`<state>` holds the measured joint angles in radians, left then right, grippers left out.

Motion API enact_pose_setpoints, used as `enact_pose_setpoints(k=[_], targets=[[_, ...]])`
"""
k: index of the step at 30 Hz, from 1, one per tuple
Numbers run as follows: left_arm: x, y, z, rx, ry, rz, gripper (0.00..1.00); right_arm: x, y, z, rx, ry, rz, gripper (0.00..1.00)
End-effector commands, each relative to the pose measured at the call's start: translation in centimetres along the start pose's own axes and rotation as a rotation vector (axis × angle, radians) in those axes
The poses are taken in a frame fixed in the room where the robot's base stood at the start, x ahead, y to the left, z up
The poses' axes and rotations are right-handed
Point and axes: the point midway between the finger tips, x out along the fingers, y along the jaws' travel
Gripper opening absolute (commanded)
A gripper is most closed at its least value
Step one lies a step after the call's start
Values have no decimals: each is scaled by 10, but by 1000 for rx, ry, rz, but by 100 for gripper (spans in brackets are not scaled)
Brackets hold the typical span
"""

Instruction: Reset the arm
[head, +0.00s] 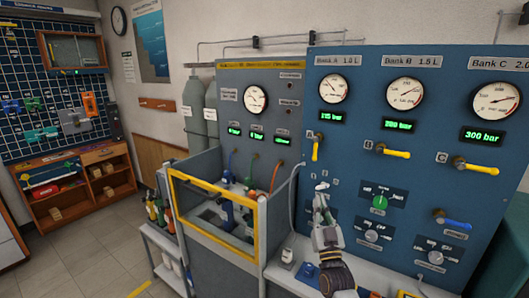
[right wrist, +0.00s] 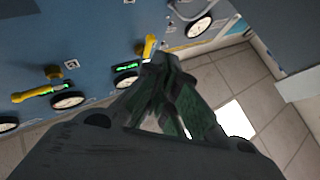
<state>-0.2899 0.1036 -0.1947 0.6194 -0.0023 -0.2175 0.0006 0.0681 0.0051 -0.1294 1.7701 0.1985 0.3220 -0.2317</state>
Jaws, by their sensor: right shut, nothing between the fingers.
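My right gripper (head: 321,188) is raised in front of the blue panel (head: 345,150), below the yellow lever of Bank A (head: 317,147). In the right wrist view its fingers (right wrist: 165,65) are closed together with nothing between them. That view is turned, so the panel with its gauges and yellow levers lies at the upper left. I cannot tell from these frames how far the fingertips are from the panel, but I see no thing held. My left gripper is not in view.
Bank B (head: 388,150) and Bank C (head: 470,164) levers, a green knob (head: 380,202) and a blue lever (head: 452,223) are on the panel to the right. A yellow-framed enclosure (head: 215,225) stands to the left. Open floor (head: 95,265) lies further left.

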Motion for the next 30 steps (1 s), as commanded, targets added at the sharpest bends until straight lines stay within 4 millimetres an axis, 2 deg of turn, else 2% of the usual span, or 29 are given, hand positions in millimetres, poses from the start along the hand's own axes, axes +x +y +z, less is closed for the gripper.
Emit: enact_pose_setpoints(k=[14, 23, 30], targets=[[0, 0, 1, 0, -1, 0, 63, -67, -15, 60, 0, -419, -97, 0], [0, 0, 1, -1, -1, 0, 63, -124, -19, 87, -4, -684, -137, 0], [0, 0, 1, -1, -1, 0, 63, -177, -19, 100, -9, -897, -157, 0]])
